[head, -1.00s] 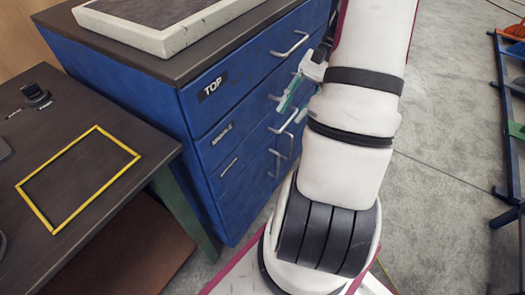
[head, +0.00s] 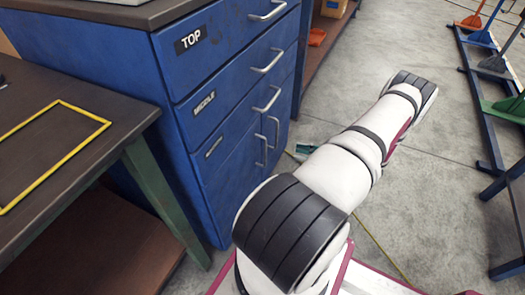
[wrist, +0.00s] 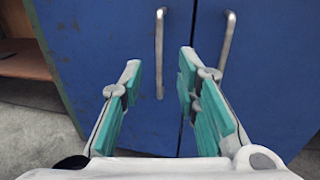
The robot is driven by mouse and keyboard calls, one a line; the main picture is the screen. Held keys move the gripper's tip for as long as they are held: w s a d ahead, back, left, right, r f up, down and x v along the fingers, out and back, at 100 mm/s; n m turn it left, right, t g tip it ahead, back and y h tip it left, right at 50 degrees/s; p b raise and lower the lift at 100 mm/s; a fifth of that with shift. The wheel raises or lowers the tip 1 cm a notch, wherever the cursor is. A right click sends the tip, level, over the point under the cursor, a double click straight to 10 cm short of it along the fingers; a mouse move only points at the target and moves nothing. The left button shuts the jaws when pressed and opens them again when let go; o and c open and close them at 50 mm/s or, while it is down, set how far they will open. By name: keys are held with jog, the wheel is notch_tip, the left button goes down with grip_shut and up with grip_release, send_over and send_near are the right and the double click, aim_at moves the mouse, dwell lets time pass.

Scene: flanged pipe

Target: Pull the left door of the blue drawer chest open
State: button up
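The blue drawer chest (head: 185,120) stands left of my arm in the head view, with two doors below its drawers. In the wrist view the left door (wrist: 95,50) and right door (wrist: 275,70) look shut, meeting at a dark vertical seam. The left door's upright metal handle (wrist: 160,55) appears between my fingers, ahead of them; I see no contact. The right door's handle (wrist: 228,42) is beyond the right finger. My gripper (wrist: 160,85) is open and empty, with teal finger pads. In the head view my arm mostly hides it; a teal bit shows.
A dark table (head: 75,125) with a yellow outlined rectangle and green leg stands left of the chest. Drawer handles (head: 267,60) stick out above the doors. A rack with coloured pieces (head: 495,90) stands at the right.

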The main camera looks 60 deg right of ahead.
jog(key=b+x, duration=0.2)
jog(key=x, duration=1.1)
jog(key=shift+w, duration=0.25)
grip_shut()
